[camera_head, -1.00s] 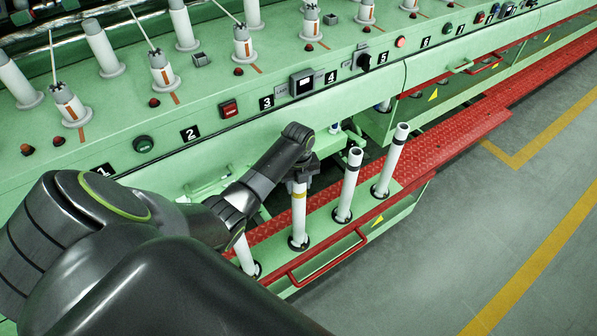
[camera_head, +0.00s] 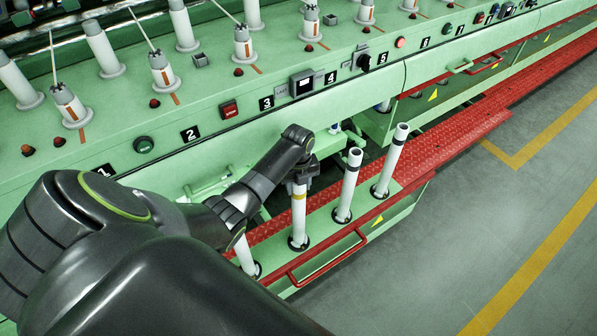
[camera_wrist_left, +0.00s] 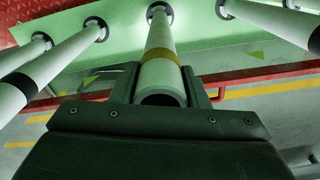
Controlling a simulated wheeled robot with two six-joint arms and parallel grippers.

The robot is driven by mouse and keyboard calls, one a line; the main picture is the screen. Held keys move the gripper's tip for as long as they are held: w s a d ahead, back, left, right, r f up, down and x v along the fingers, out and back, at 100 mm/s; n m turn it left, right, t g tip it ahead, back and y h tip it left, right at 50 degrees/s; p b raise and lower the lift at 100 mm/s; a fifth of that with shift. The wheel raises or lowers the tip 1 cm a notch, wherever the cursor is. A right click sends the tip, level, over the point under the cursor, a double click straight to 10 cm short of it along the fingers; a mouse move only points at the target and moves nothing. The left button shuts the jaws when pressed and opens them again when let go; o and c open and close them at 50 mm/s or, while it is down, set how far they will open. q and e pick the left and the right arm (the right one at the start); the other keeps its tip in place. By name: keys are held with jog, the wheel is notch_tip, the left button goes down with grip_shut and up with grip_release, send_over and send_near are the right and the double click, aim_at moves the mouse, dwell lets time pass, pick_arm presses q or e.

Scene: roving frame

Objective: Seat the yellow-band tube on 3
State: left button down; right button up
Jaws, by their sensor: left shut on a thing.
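The yellow-band tube (camera_head: 299,215) is white and stands upright in a black ring on the green lower shelf. It also shows in the wrist view (camera_wrist_left: 160,50), with its open end between the fingers. My left gripper (camera_head: 301,178) is shut on its upper end, above the yellow band; the fingers also show in the wrist view (camera_wrist_left: 161,88). The number 3 label (camera_head: 266,103) is on the machine's front panel. Behind it, roughly in line, stands a grey-topped spindle (camera_head: 242,42) with an orange stripe beside it. My right gripper is not in view.
Two dark-banded white tubes (camera_head: 348,185) (camera_head: 390,160) stand right of the held one, and another white tube (camera_head: 245,254) stands left, partly behind my arm. A red rail (camera_head: 325,262) runs along the shelf front. The grey floor (camera_head: 450,270) at right is clear.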

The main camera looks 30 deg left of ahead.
pick_arm(q)
jog(key=shift+f+b, duration=0.45)
jog(key=shift+f, duration=0.4)
jog(key=shift+c, duration=0.4)
grip_release()
jog(key=shift+r, duration=0.1)
notch_tip(320, 180, up, 17)
jog(key=p, duration=0.2)
dwell(0.5)
